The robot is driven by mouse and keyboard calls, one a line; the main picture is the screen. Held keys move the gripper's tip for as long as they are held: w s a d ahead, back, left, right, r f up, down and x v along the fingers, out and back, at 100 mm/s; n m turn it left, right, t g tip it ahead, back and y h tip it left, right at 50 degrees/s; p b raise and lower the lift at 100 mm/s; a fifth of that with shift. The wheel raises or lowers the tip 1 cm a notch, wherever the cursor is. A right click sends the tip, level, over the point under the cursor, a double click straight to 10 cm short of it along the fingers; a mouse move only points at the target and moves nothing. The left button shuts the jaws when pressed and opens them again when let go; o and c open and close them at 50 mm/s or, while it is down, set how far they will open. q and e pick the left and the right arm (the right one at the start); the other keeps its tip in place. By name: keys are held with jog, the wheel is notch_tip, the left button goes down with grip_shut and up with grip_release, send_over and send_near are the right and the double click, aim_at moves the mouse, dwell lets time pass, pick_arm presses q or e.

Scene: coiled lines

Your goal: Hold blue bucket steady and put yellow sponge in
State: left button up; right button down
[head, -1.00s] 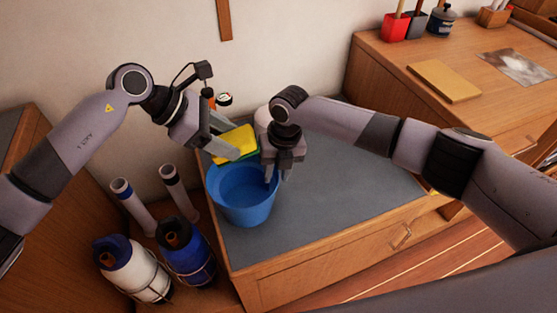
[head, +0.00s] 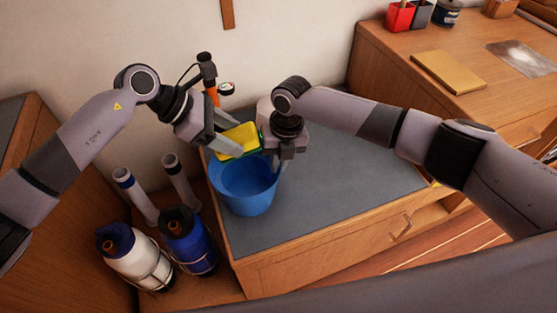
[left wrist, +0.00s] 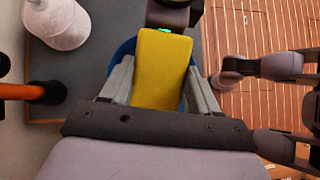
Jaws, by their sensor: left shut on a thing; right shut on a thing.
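The blue bucket (head: 245,190) stands upright on the grey-topped cabinet in the head view. My left gripper (head: 232,147) is shut on the yellow sponge (head: 238,138), which has a green side, and holds it over the bucket's back rim. In the left wrist view the sponge (left wrist: 160,68) lies between the two fingers, with the bucket (left wrist: 122,52) partly visible behind it. My right gripper (head: 277,162) points down at the bucket's right rim and is shut on it. Its fingertips are partly hidden. The bucket's visible inside looks empty.
The grey cabinet top (head: 340,180) is clear to the right of the bucket. An orange-handled tool (head: 211,92) stands behind my left gripper. White and blue bottles (head: 187,240) stand lower left. A wooden desk with a tan board (head: 448,72) is at the right.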

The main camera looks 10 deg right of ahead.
pick_arm(q)
jog(key=o, duration=1)
jog(key=shift+f, duration=0.25)
jog(key=v, duration=1.2)
jog(key=shift+a, duration=0.1)
pick_arm(e)
jog(key=c, duration=1.2)
grip_release()
jog(key=r, duration=0.4)
jog(key=d+r, duration=0.1)
jog(key=r, duration=0.7)
jog(key=shift+d, duration=0.3)
